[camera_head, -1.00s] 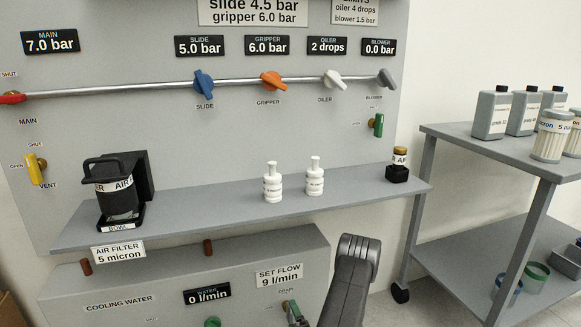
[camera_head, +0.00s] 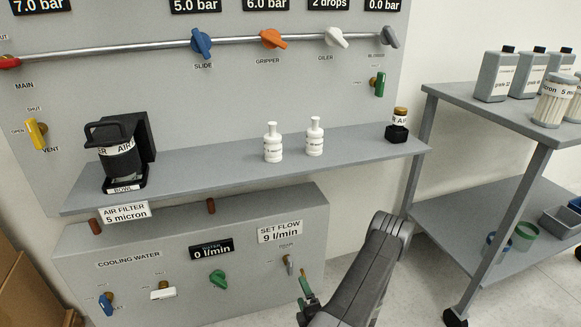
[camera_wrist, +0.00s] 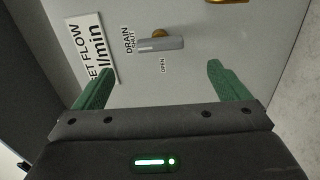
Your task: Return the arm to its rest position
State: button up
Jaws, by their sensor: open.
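My gripper (camera_head: 306,292) is low in the head view, in front of the lower panel and just below and right of the grey drain valve (camera_head: 289,264). In the wrist view its two green fingers (camera_wrist: 160,85) are wide apart with nothing between them. The drain valve's grey handle (camera_wrist: 160,44) shows beyond the fingertips, lying across the picture near its SHUT label. My dark grey arm reaches in from the bottom right of the head view.
The cooling water panel (camera_head: 150,247) is close to my gripper, under a grey shelf (camera_head: 210,170) with an air filter (camera_head: 120,155) and two white bottles. A grey cart (camera_head: 465,105) stands to the right. Open floor shows between panel and cart.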

aim_at(291, 268)
jog(key=b+x, duration=0.3)
jog(key=x, duration=0.8)
jog(key=shift+w+f, duration=0.1)
jog(key=shift+w, duration=0.05)
jog(key=shift+n, duration=0.9)
jog(key=n, duration=0.2)
jog(key=n+p, duration=0.1)
jog(key=n, duration=0.4)
jog(key=shift+r+p, duration=0.3)
jog(key=shift+p, duration=0.1)
jog(key=n, duration=0.2)
jog(key=n+p, duration=0.1)
jog(key=n, duration=0.1)
jog(key=shift+s+a+n, duration=0.1)
jog(key=shift+s+n, duration=0.15)
jog(key=shift+n, duration=0.15)
jog(key=shift+a+n+p, duration=0.1)
jog(key=shift+n+p, duration=0.95)
jog(key=shift+n, duration=1.15)
jog(key=shift+r, duration=0.1)
